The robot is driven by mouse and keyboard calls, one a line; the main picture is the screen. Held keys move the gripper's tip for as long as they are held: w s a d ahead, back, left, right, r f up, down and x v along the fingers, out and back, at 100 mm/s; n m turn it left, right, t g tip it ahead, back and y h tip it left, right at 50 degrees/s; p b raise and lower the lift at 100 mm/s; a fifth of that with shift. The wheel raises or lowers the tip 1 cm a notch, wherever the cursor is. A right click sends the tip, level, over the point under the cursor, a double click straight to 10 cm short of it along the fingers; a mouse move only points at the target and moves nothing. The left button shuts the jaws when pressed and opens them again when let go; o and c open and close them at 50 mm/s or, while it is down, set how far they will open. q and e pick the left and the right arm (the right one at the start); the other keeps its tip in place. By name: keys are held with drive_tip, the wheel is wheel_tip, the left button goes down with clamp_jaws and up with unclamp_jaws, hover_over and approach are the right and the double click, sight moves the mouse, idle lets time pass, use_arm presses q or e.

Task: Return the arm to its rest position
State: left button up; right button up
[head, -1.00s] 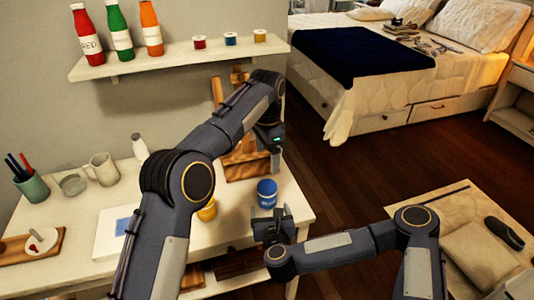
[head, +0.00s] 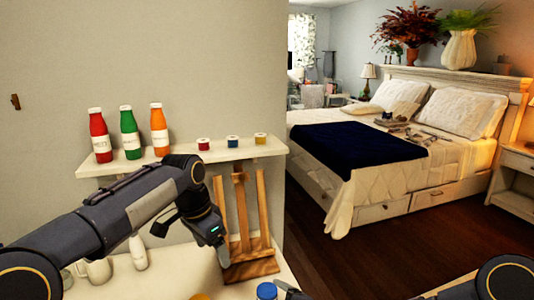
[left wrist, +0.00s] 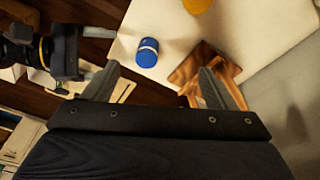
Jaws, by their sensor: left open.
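My left arm enters the head view from the left and reaches past the shelf's front edge. Its gripper (head: 218,245) points down in front of the wooden easel. In the left wrist view the two grey fingers (left wrist: 160,80) stand wide apart with nothing between them. My right gripper shows in the left wrist view (left wrist: 92,53) at the upper left, its fingers apart and empty; the lower finger is partly hidden. In the head view only a bit of it shows at the bottom edge, beside the blue paint jar (head: 267,291).
The wooden easel (head: 262,270) stands on the white desk (head: 185,272) close to my left gripper. The wall shelf (head: 225,155) holds red, green and orange bottles and small paint pots. A mug (head: 97,271) and a white bottle (head: 138,252) are behind my left arm. The bed is farther right.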

use_arm(q)
drive_tip(key=s+a+r+n+t+h, duration=0.1)
drive_tip(key=s+a+r+n, duration=0.15)
drive_tip(key=s+a, duration=0.6)
use_arm(e)
drive_tip(key=s+d+r+n+g+h+p, duration=0.1)
drive_tip(key=s+d+r+n+g+h, duration=0.1)
drive_tip(key=s+d+r+n, duration=0.5)
drive_tip(key=s+d+r+n+g+h, duration=0.25)
drive_tip(key=s+d+n, duration=0.35)
drive_tip(key=s+d, duration=0.4)
use_arm(q)
drive_tip(key=s+f+n+t, duration=0.1)
drive_tip(key=s+f+n, duration=0.1)
drive_tip(key=s, duration=0.5)
drive_tip(key=s+f+n+t, duration=0.1)
drive_tip(key=s+f+n, duration=0.2)
drive_tip(key=s, duration=0.4)
drive_tip(key=s+f+n+t+h, duration=0.1)
drive_tip(key=s+f+n, duration=0.2)
drive_tip(key=s, duration=0.4)
drive_tip(key=shift+s+d+f, duration=0.4)
use_arm(e)
drive_tip(key=s+d+n+g+y, duration=0.1)
drive_tip(key=s+n, duration=0.1)
drive_tip(key=s, duration=0.9)
drive_tip(key=shift+d+r+n, duration=0.15)
drive_tip(key=shift+r+n, duration=0.15)
drive_tip(key=shift+r, duration=0.1)
drive_tip(key=shift+s, duration=0.1)
